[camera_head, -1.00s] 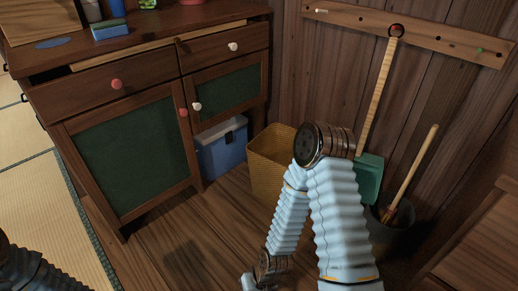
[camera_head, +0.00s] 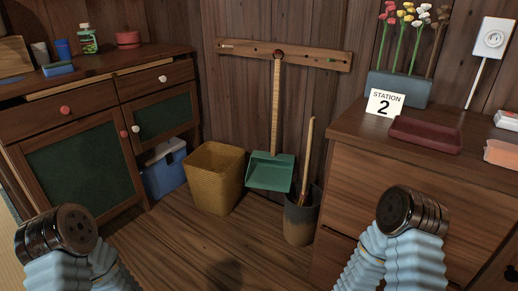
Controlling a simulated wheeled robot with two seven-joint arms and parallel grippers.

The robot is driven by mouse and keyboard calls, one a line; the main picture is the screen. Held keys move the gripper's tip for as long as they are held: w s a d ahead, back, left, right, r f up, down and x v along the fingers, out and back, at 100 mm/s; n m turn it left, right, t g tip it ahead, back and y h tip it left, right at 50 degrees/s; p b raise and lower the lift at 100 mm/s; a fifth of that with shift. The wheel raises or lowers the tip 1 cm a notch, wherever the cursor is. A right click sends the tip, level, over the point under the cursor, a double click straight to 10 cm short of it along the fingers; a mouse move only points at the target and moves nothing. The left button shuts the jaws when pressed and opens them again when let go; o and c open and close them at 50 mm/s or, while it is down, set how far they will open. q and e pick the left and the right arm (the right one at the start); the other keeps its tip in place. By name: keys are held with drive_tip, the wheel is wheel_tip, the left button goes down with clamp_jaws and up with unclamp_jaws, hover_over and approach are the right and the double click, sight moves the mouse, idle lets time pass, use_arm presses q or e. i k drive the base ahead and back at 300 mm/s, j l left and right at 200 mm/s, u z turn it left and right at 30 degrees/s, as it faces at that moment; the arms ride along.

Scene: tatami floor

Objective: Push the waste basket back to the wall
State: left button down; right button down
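The woven yellow-brown waste basket (camera_head: 215,178) stands upright on the wooden floor near the corner, in front of the plank wall (camera_head: 240,90). Whether its back touches the wall cannot be told. My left arm shows at the lower left and my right arm at the lower right, both in pale blue ribbed sleeves with dark round joints. Both arms are well apart from the basket. Neither gripper's fingers are in view.
A blue bin (camera_head: 163,172) stands left of the basket, by the dark cabinet (camera_head: 75,160). A green dustpan (camera_head: 270,171) hangs from a wall rail, and a grey bucket (camera_head: 300,218) holds a stick. A dresser (camera_head: 385,175) stands right. The floor (camera_head: 195,240) in front is clear.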

sight(217, 180)
drive_tip(key=i+j+z, duration=0.1)
drive_tip(key=z, duration=0.35)
drive_tip(key=i+j+z, duration=0.1)
drive_tip(key=j+z, duration=0.5)
drive_tip(key=z, duration=0.3)
drive_tip(key=j+z, duration=0.3)
drive_tip(key=z, duration=0.15)
